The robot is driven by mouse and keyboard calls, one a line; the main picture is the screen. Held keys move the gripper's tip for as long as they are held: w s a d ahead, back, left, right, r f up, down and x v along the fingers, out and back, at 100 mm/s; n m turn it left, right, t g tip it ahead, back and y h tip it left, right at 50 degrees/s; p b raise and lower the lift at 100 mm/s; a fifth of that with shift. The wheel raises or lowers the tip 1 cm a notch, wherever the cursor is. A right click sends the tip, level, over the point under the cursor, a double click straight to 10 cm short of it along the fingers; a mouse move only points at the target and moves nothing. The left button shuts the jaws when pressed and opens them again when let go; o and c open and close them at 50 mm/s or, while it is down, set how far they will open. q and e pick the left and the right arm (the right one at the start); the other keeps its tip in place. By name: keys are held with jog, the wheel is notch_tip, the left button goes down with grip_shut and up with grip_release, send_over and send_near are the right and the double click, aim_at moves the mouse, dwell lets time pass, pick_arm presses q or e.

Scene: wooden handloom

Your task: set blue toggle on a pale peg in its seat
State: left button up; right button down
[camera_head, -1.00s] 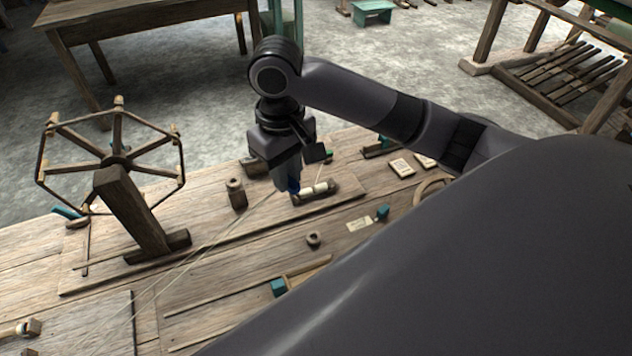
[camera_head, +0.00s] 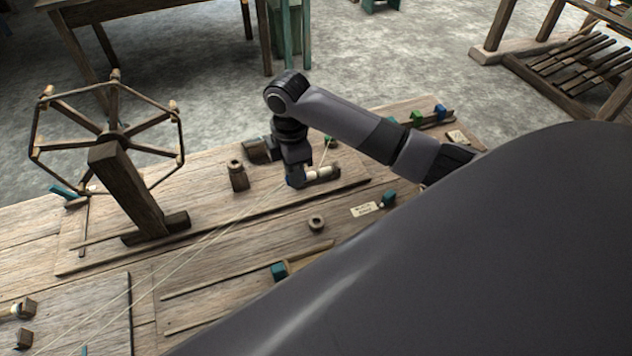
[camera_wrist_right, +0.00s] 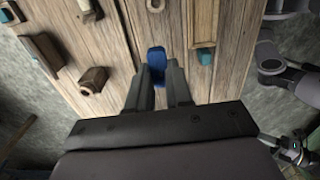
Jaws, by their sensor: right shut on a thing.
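My right gripper (camera_head: 296,181) is shut on the blue toggle (camera_wrist_right: 157,66), which sits between the fingertips in the right wrist view. In the head view the gripper reaches down to the wooden bench, close beside a pale cylinder (camera_head: 322,172) in a small wooden holder. The fingers hide most of the toggle there. The toggle's peg and seat cannot be made out, nor whether the toggle touches the wood below.
A wooden reel (camera_head: 110,135) stands at the left of the bench. A wooden post (camera_head: 237,175) and a small ring-shaped piece (camera_head: 316,223) stand near the gripper. Thin threads cross the bench. A teal block (camera_head: 279,271) lies nearer. My dark arm covers the lower right.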

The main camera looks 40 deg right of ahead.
aim_at(316, 215)
jog(key=d+f+n+b, duration=0.1)
jog(key=f+n, duration=0.3)
jog(key=f, duration=0.1)
jog(key=s+d+f+n+b, duration=0.1)
jog(key=d+f+n+b, duration=0.1)
jog(key=f+n, duration=0.2)
jog(key=d+f+n+b, duration=0.1)
jog(key=f+n+b, duration=0.1)
jog(key=f, duration=0.5)
jog(key=shift+s+d+f+n, duration=0.2)
jog(key=shift+d+n, duration=0.15)
jog(key=shift+n, duration=0.55)
jog(key=shift+f+b, duration=0.35)
jog(key=shift+f, duration=0.05)
jog(key=shift+f+b, duration=0.4)
jog(key=shift+f, duration=0.35)
jog(key=c, duration=1)
grip_release()
jog(key=shift+o, duration=0.2)
